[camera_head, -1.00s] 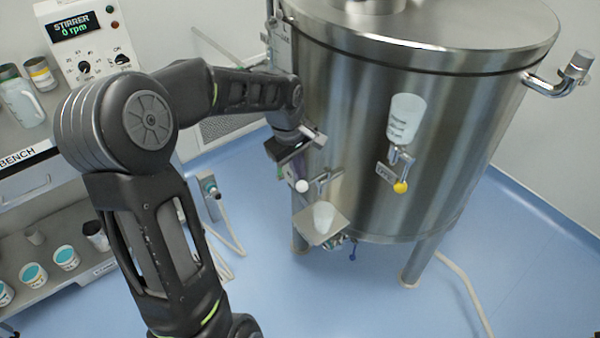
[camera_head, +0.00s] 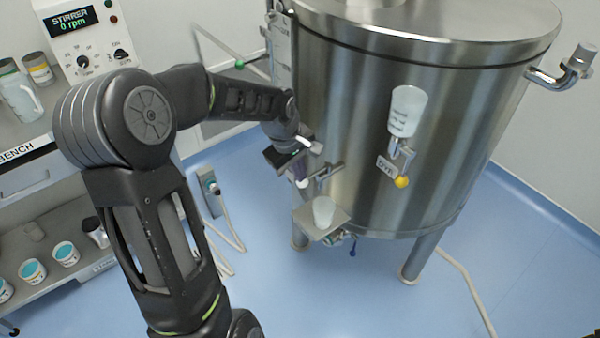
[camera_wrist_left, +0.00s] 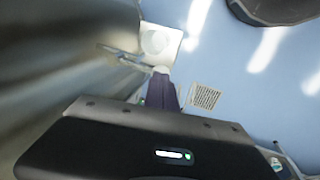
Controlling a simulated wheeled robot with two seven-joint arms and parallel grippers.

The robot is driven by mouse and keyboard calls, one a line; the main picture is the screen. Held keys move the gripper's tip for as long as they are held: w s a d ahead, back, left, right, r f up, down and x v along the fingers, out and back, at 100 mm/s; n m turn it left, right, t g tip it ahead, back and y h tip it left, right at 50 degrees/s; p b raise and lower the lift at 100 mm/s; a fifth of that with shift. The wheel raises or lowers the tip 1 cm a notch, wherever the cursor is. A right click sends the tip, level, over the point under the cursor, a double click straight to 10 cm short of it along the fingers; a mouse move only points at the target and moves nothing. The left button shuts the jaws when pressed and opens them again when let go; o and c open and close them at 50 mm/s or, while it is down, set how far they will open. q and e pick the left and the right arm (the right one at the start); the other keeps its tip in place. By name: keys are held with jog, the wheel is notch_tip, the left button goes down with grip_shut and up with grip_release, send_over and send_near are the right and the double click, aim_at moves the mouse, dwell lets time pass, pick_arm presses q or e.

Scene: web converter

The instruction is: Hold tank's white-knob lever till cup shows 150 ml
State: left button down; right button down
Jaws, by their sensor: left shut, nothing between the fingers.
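The steel tank (camera_head: 350,130) stands right of centre. Its white-knob lever shows a white knob (camera_head: 302,183) at the tank's lower left, just below my left gripper (camera_head: 297,172). In the left wrist view the white knob (camera_wrist_left: 161,70) is right at the tip of the shut fingers (camera_wrist_left: 161,90); I cannot tell whether they touch. The left gripper is shut with nothing in it. The translucent cup (camera_head: 323,212) stands upright on a small shelf (camera_head: 338,226) below the spout (camera_head: 328,171); it also shows in the left wrist view (camera_wrist_left: 156,41). Its level is unreadable. My right gripper is out of view.
A yellow-knob valve (camera_head: 402,181) sits under a white container (camera_head: 407,110) on the tank front. The bench with jars (camera_head: 66,255) and the stirrer box (camera_head: 85,45) are at the left. Hoses lie on the blue floor.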

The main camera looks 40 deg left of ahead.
aim_at(298, 185)
pick_arm(q)
jog(key=f+t+b, duration=0.1)
jog(key=f+b, duration=0.1)
jog(key=b, duration=0.1)
jog(key=s+f+t+b, duration=0.1)
jog(key=b, duration=0.2)
jog(key=shift+a+f+t+h, duration=0.1)
jog(key=shift+f+t+h, duration=0.25)
jog(key=shift+t+h, duration=0.05)
jog(key=shift+w+f+b, duration=0.1)
jog(key=shift+f+b, duration=0.05)
jog(key=shift+b, duration=0.25)
jog(key=shift+f+b, duration=0.35)
jog(key=shift+f, duration=0.25)
jog(key=shift+s+d+f, duration=0.2)
dwell(0.4)
jog(key=shift+r, duration=0.1)
dwell(2.5)
